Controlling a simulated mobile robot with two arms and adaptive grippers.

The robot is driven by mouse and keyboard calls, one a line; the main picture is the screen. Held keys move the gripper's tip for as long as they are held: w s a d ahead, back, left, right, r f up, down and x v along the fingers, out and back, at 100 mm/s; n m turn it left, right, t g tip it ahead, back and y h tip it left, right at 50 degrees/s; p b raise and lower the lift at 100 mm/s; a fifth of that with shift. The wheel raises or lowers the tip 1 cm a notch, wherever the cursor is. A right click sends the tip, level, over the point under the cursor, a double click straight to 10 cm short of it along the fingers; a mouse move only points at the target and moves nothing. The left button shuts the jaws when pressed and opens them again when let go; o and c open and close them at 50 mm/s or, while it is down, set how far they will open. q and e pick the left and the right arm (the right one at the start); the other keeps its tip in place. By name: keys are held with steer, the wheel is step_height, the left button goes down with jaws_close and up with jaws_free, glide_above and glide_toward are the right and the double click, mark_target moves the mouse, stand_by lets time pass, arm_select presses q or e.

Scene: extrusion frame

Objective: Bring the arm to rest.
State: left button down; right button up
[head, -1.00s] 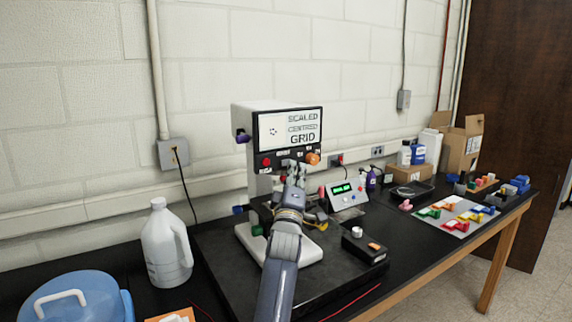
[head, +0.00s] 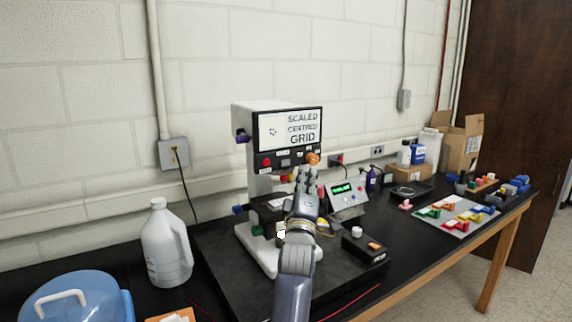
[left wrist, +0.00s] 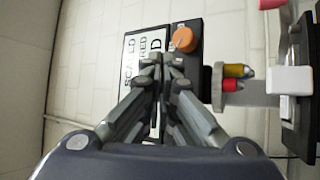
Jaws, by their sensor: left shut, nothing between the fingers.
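My left gripper (head: 306,174) is in front of the white instrument (head: 289,112) with the screen, just below its orange knob (head: 313,158). In the left wrist view the gripper's fingers (left wrist: 158,64) are together with nothing between them. The screen panel lies behind them, and the orange knob (left wrist: 184,40) is just past the fingertips to the right, apart from them as far as I can tell. My left arm and gripper hide part of the instrument's stage and base. My right gripper is not in view.
A green-display box (head: 347,196) and a black box with a white knob (head: 364,246) stand to the right. A white jug (head: 166,243) and a blue lidded container (head: 75,300) stand at left. Coloured parts lie on a mat (head: 462,229) farther right.

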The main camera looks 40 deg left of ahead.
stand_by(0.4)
arm_select(q)
steer(key=s+d+f+m+g+h, duration=0.25)
steer(key=s+f+m, duration=0.2)
steer(key=f, duration=0.55)
steer(key=s+d+f+m+g+h, duration=0.25)
steer(key=s+d+f+m, duration=0.2)
steer(key=f, duration=0.55)
steer(key=s+d+f+m+g+h, duration=0.25)
steer(key=s+f, duration=0.25)
steer(key=f, duration=0.5)
steer(key=s+d+f+m+g+h, duration=0.1)
steer(key=s+d+f+m+g, duration=0.25)
steer(key=s, duration=0.55)
steer(key=s+d+f+m+g+h, duration=0.1)
steer(key=s+d+f+m+g, duration=0.3)
steer(key=s, duration=0.6)
steer(key=s+d+f+m+g+h, duration=0.25)
steer(key=s+f, duration=0.25)
steer(key=s, duration=0.4)
step_height(320, 180, down, 29)
steer(key=s+y+b, duration=0.1)
steer(key=s+b, duration=0.1)
steer(key=s+a+f+g+b, duration=0.1)
steer(key=s+a+f+g, duration=0.1)
steer(key=s+f, duration=1.4)
steer(key=shift+s+a+m, duration=0.15)
steer(key=shift+s+m, duration=0.15)
steer(key=shift+m, duration=0.05)
